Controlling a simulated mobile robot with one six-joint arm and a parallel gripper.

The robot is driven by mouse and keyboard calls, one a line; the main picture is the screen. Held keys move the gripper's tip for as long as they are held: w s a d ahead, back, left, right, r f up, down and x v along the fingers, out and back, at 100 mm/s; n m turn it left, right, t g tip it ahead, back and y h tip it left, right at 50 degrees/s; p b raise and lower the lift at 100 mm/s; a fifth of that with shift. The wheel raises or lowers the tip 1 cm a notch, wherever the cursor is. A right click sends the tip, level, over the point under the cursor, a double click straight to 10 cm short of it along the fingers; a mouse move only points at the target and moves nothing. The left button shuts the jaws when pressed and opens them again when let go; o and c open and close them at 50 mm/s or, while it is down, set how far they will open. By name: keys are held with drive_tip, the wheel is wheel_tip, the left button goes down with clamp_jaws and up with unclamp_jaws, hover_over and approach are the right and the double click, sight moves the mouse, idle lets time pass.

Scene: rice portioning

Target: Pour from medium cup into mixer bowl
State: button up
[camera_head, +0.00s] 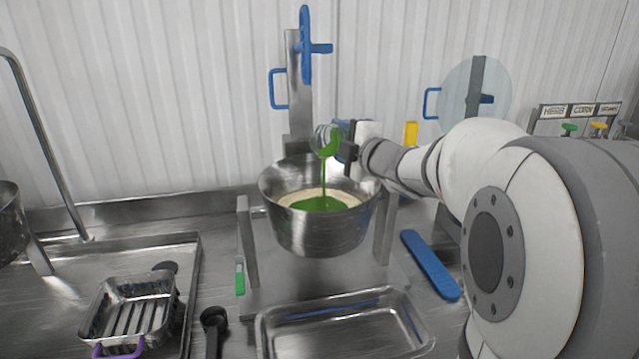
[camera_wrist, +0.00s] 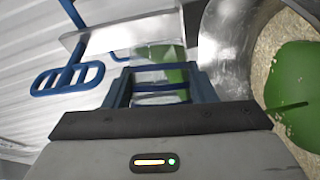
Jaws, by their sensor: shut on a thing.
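The medium cup (camera_head: 326,139) is clear with green liquid in it, and is tipped over the mixer bowl (camera_head: 316,236). A green stream (camera_head: 324,180) falls from it into the bowl. The steel bowl holds pale rice (camera_head: 345,197) with a green pool (camera_head: 318,203) on top. My gripper (camera_head: 345,139) is shut on the cup above the bowl's back right rim. In the wrist view the cup (camera_wrist: 160,84) sits between the blue fingers, and the rice (camera_wrist: 268,62) and green pool (camera_wrist: 300,95) show at the right.
The bowl hangs in a steel stand with a blue-handled column (camera_head: 298,80) behind it. A slotted basket (camera_head: 130,310) and a black scoop (camera_head: 213,322) are at the left.

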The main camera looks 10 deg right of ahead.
drive_tip(key=shift+s+a+r+n+t+b, duration=0.15)
drive_tip(key=shift+n+b, duration=0.25)
drive_tip(key=shift+b, duration=0.8)
drive_tip(key=shift+r+n+t+b, duration=0.1)
drive_tip(key=shift+n+t+b, duration=0.25)
drive_tip(key=shift+b, duration=0.8)
drive_tip(key=shift+r, duration=0.15)
drive_tip(key=shift+r+p, duration=0.35)
drive_tip(key=shift+p, duration=0.45)
drive_tip(key=m+g+p, duration=0.1)
drive_tip(key=p, duration=0.3)
drive_tip(key=shift+w+d+f, duration=0.15)
drive_tip(key=shift+w+d, duration=0.05)
drive_tip(key=p, duration=0.2)
drive_tip(key=m+p, duration=0.1)
drive_tip(key=p, duration=0.1)
drive_tip(key=shift+w+d+r+g, duration=0.2)
drive_tip(key=shift+w+d+g, duration=0.05)
drive_tip(key=shift+g, duration=0.05)
drive_tip(key=shift+w+d+f+m, duration=0.15)
drive_tip(key=shift+f+m, duration=0.1)
drive_tip(key=shift+f, duration=0.35)
drive_tip(key=shift+r+p, duration=0.2)
drive_tip(key=shift+p, duration=0.15)
